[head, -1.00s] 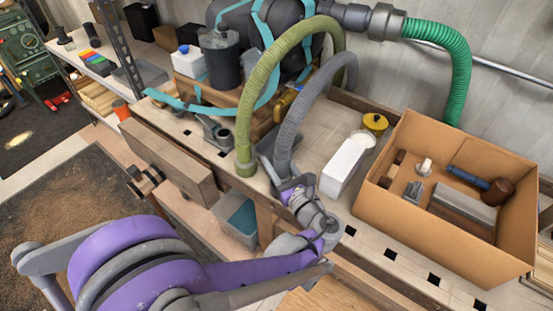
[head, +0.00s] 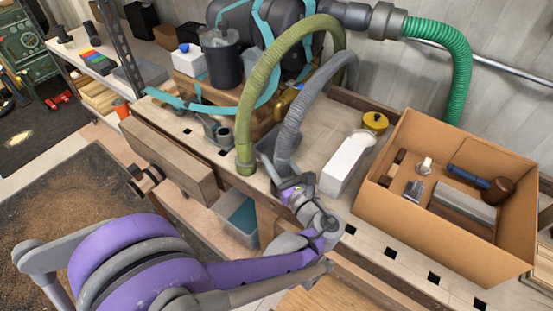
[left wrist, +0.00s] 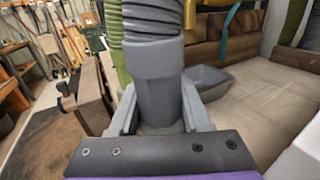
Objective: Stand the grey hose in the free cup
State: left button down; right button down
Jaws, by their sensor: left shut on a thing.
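The grey hose (head: 294,115) arches down from the tank at the back of the bench. My left gripper (head: 286,180) is shut on its lower end. In the left wrist view the smooth grey end cuff (left wrist: 154,84) of the hose sits upright between the two fingers, and its bottom rim is hidden. A grey holder with an open, empty-looking cup (head: 223,135) stands on the bench to the left, beyond the olive hose. My right gripper is not in view.
The olive hose (head: 245,120) comes down between the cup and my gripper. A grey dish (left wrist: 209,82) lies just behind the held hose end. A white box (head: 345,167) and a cardboard box of tools (head: 432,236) stand to the right.

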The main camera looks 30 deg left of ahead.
pick_arm(q)
jog(key=shift+f+b, duration=1)
jog(key=shift+f, duration=0.4)
dwell(0.9)
jog(key=shift+c, duration=1.4)
grip_release()
jog(key=v, duration=1)
jog(key=shift+s+d+p, duration=0.3)
jog(key=shift+p, duration=0.05)
jog(key=shift+f, duration=0.1)
